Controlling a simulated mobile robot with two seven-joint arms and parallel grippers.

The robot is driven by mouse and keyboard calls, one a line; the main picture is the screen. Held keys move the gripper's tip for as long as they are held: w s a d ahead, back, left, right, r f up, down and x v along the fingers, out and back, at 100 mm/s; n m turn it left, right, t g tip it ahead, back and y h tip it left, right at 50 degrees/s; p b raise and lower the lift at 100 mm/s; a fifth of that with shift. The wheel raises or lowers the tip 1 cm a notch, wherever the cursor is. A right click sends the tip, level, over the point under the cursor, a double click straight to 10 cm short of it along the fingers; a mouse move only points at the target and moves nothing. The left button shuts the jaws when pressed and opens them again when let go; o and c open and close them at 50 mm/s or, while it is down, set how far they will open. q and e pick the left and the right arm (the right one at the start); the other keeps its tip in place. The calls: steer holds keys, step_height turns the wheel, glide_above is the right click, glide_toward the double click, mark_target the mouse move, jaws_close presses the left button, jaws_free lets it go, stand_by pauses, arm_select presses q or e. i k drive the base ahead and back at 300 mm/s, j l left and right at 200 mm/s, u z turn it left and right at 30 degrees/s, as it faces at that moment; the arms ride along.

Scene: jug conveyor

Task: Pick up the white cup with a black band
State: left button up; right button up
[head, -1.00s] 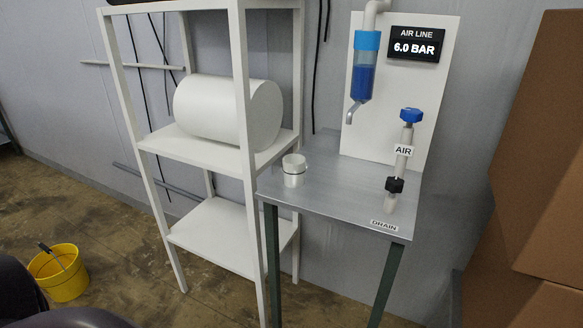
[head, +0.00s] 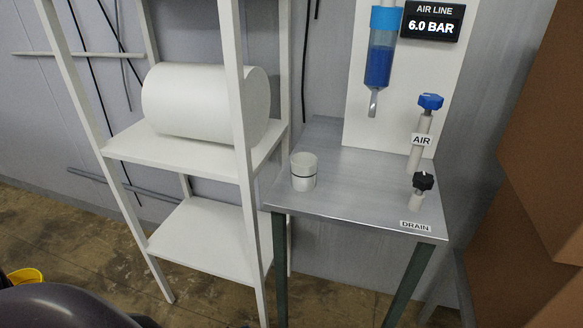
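The white cup with a black band (head: 303,172) stands upright on the grey metal table (head: 345,195), near its left edge and close to the shelf post. The dark band runs around its upper part. Neither of my grippers is in view. Only a dark rounded part of my own body shows at the bottom left.
A white shelf unit (head: 236,110) with a large white roll (head: 195,103) stands left of the table. On the table are the AIR valve (head: 430,102), the DRAIN valve (head: 423,182) and a blue-filled bowl (head: 380,65) above. Brown boxes (head: 530,150) stand at right. A yellow bucket (head: 26,275) is at lower left.

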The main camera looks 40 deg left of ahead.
mark_target(304, 170)
steer(key=j, duration=1.8)
steer(key=z, duration=0.05)
